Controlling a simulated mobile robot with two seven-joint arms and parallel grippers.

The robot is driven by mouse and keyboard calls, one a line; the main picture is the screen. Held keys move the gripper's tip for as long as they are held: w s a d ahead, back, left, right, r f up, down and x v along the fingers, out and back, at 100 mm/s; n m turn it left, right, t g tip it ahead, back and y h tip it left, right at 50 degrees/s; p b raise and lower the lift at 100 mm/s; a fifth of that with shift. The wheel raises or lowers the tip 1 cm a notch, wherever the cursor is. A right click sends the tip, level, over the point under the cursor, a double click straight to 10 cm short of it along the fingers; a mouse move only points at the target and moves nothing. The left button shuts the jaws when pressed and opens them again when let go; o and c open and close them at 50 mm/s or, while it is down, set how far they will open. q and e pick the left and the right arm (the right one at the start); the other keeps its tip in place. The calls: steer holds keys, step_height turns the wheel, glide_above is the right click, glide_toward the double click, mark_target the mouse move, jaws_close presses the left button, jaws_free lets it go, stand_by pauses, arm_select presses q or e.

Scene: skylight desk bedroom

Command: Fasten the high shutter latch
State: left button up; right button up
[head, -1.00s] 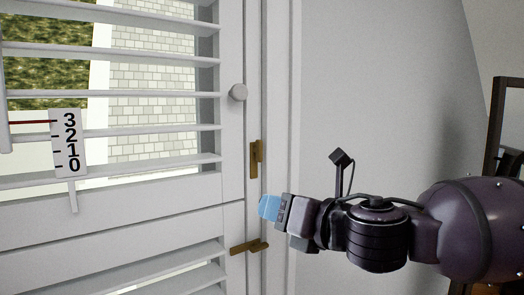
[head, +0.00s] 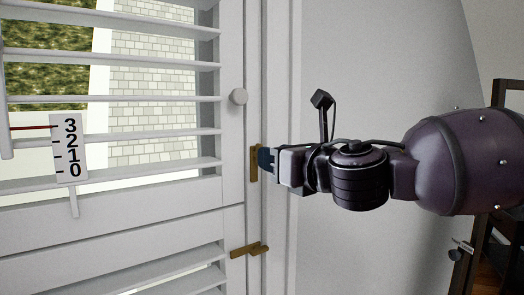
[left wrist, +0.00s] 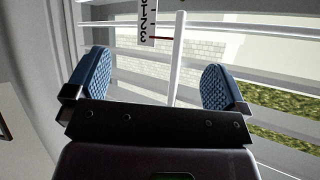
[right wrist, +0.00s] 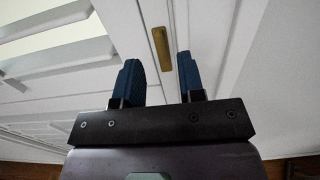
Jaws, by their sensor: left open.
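The high latch (head: 254,163) is a brass bar standing upright on the white shutter frame's right side in the head view. It also shows in the right wrist view (right wrist: 161,47), ahead of the gap between the fingertips. My right gripper (head: 266,160) is at the latch's right side, its dark blue fingertips overlapping the latch's edge; contact is unclear. Its fingers (right wrist: 158,60) are parted by a narrow gap with nothing between them. My left gripper (left wrist: 155,65) is open and empty before the shutter slats, outside the head view.
A lower brass latch (head: 250,249) lies crosswise over the shutter's edge. A number scale (head: 69,148) with a red pointer hangs at left by the slats. Bare wall (head: 375,60) is at right.

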steer(key=shift+p+x, duration=0.3)
steer(key=shift+x, duration=2)
steer(key=shift+c, duration=0.4)
jaws_close()
